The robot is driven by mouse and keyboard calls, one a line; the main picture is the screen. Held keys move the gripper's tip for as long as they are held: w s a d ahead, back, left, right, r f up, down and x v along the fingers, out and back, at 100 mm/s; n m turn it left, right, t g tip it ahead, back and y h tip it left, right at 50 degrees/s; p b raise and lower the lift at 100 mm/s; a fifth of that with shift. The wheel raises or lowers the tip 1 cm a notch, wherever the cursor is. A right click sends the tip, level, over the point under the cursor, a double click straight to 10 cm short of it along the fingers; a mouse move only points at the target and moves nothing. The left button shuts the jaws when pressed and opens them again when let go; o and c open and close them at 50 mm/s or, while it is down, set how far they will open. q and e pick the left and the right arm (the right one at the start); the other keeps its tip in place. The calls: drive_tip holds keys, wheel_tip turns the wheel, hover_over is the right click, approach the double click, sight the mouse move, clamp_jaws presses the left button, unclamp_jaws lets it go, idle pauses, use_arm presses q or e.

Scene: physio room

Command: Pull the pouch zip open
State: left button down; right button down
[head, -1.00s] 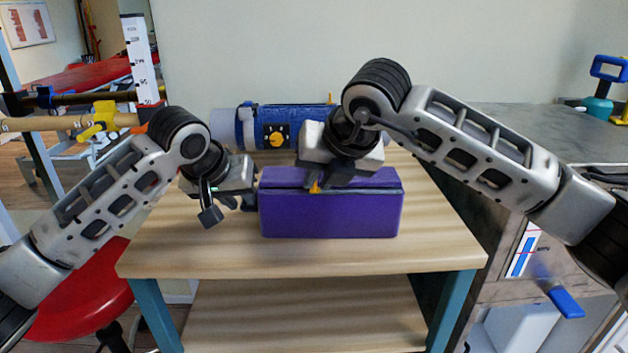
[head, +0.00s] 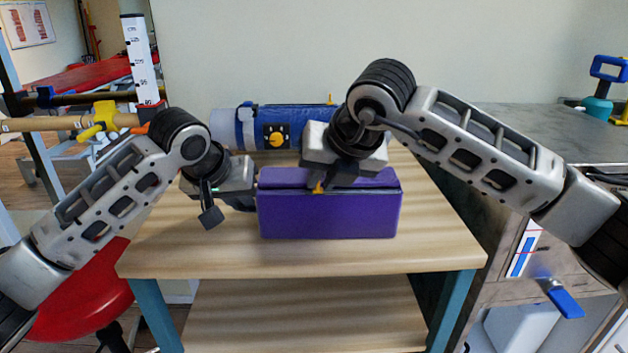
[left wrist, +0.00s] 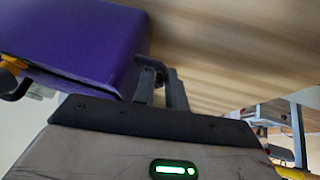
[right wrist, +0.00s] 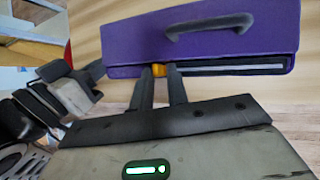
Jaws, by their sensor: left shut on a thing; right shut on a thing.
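The purple pouch (head: 328,212) is a box shape standing on the wooden table. A dark zip line runs along its upper edge. My right gripper (right wrist: 160,74) is shut on the small orange zip pull (right wrist: 159,70), near the middle of the pouch in the head view (head: 318,187). In the right wrist view a dark strip with a pale line (right wrist: 235,67) runs right from the pull. A dark handle (right wrist: 209,26) is on the pouch. My left gripper (left wrist: 160,72) is shut at the pouch's left end, on a dark part mostly hidden by its fingers.
The wooden table (head: 170,245) has bare room in front of the pouch. A grey counter (head: 500,130) stands at the right, and a red stool (head: 80,300) at the lower left.

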use_arm(q)
drive_tip(key=shift+f, duration=0.25)
use_arm(e)
drive_tip(key=d, duration=1.2)
drive_tip(key=c, duration=1.4)
unclamp_jaws()
drive_tip(key=shift+o, duration=0.2)
use_arm(q)
drive_tip(key=shift+a, duration=0.1)
use_arm(e)
wheel_tip(320, 180, up, 8)
idle(0.7)
use_arm(q)
drive_tip(key=c, duration=1.5)
unclamp_jaws()
drive_tip(key=shift+r, duration=0.1)
drive_tip(key=shift+r, duration=0.15)
use_arm(e)
drive_tip(key=shift+r, duration=0.1)
